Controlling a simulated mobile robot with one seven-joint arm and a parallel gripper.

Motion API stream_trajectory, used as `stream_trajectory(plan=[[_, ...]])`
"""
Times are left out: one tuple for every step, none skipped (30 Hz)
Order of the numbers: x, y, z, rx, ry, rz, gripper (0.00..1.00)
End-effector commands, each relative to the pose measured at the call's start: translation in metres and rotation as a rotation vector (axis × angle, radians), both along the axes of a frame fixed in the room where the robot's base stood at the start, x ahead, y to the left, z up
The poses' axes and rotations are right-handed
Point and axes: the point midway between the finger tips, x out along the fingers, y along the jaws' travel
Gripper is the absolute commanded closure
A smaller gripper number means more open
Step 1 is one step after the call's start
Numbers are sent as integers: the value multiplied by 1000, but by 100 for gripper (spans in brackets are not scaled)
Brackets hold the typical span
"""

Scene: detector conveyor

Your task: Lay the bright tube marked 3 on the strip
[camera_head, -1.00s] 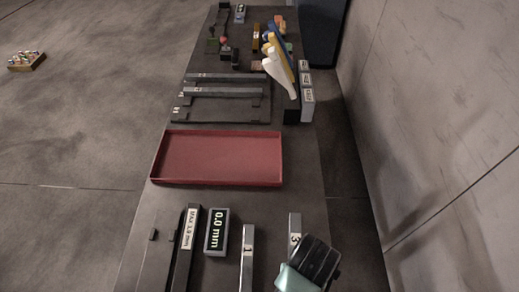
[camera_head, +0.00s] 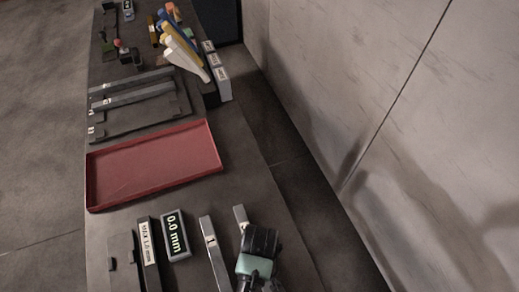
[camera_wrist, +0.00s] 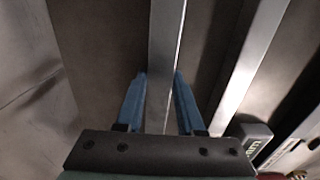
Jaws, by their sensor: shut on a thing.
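The bright tube marked 3 (camera_head: 240,217) is a pale square bar; its far end shows just beyond my gripper (camera_head: 251,265), and the rest is hidden under it. In the wrist view my gripper (camera_wrist: 158,100) has its blue fingers on either side of this bar (camera_wrist: 162,45), shut on it. I cannot tell whether the bar is clear of the table. A dark flat strip (camera_head: 125,265) with small upright stops lies at the front left, beside a black bar labelled MAX 1.0 mm (camera_head: 148,245).
The bar marked 1 (camera_head: 213,255) lies close left of my gripper, also in the wrist view (camera_wrist: 245,75). A red tray (camera_head: 212,150) and a dark frame with bars (camera_head: 135,95) lie farther back. A wall rises at right.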

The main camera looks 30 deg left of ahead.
Motion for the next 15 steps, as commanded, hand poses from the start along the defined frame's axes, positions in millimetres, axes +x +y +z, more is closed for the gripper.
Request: stream_trajectory(plan=[[1, 0, -3, 1, -2, -1, 100], [1, 0, -4, 0, -3, -1, 100], [1, 0, -5, 1, -3, -1, 100], [1, 0, -5, 2, -4, -1, 100], [1, 0, -5, 2, -4, -1, 100], [1, 0, -5, 2, -4, -1, 100], [1, 0, -5, 2, -4, -1, 100], [1, 0, -5, 2, -4, 0, 100], [1, 0, -5, 2, -4, 0, 100], [1, 0, -5, 2, -4, 0, 100], [1, 0, -5, 2, -4, 0, 100], [1, 0, -6, 1, -3, 0, 100], [1, 0, -8, 1, -3, 0, 100], [1, 0, -8, 1, -3, 0, 100], [0, 0, -9, 1, -1, 0, 56]])
